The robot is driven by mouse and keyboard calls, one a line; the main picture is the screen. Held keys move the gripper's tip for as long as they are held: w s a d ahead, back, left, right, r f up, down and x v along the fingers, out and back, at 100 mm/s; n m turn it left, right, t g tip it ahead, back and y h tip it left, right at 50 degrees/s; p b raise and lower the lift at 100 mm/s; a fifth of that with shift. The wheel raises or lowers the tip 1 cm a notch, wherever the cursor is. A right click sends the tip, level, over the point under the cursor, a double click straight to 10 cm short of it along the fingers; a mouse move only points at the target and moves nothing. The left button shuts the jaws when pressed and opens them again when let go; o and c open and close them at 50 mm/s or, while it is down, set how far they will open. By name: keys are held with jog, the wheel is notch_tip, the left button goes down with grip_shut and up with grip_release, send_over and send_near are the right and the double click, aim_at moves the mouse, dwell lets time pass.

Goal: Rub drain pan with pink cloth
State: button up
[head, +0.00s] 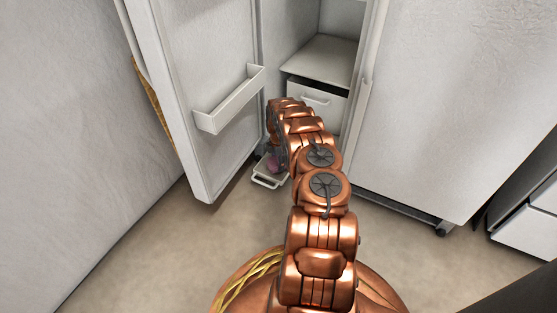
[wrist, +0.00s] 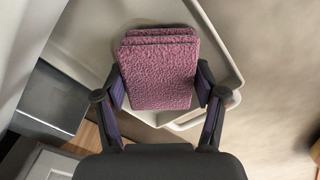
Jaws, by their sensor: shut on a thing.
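A folded pink cloth (wrist: 160,75) is held between the two fingers of my gripper (wrist: 162,92) in the wrist view. In the head view a small bit of the pink cloth (head: 273,163) shows beside my arm, low near the floor. The drain pan (head: 268,180) is a pale shallow tray with a handle at its front, low at the foot of the open fridge. In the wrist view the drain pan (wrist: 215,45) lies behind the cloth, which hides much of it. I cannot tell whether the cloth touches the pan. My arm hides the gripper in the head view.
The open fridge door (head: 200,100) with its shelf bin (head: 230,102) stands left of my arm. A drawer (head: 318,97) is inside the fridge. A closed white door (head: 450,100) stands at right. The floor (head: 160,235) at front left is clear.

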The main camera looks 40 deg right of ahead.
jog(key=shift+f, duration=0.3)
jog(key=shift+f+p, duration=0.35)
jog(key=shift+p, duration=0.35)
dwell(1.6)
jog(key=shift+w+a+p, duration=0.25)
jog(key=shift+a+p, duration=0.2)
jog(key=shift+a, duration=0.3)
jog(key=shift+s+d+f, duration=0.1)
jog(key=shift+s+d, duration=0.1)
jog(key=shift+d, duration=0.3)
jog(key=shift+s+d+f, duration=0.1)
jog(key=shift+s+d, duration=0.05)
jog(key=shift+d, duration=0.35)
jog(key=shift+s+d+r, duration=0.15)
jog(key=shift+s+d, duration=0.1)
jog(key=shift+d, duration=0.15)
jog(key=shift+a, duration=0.1)
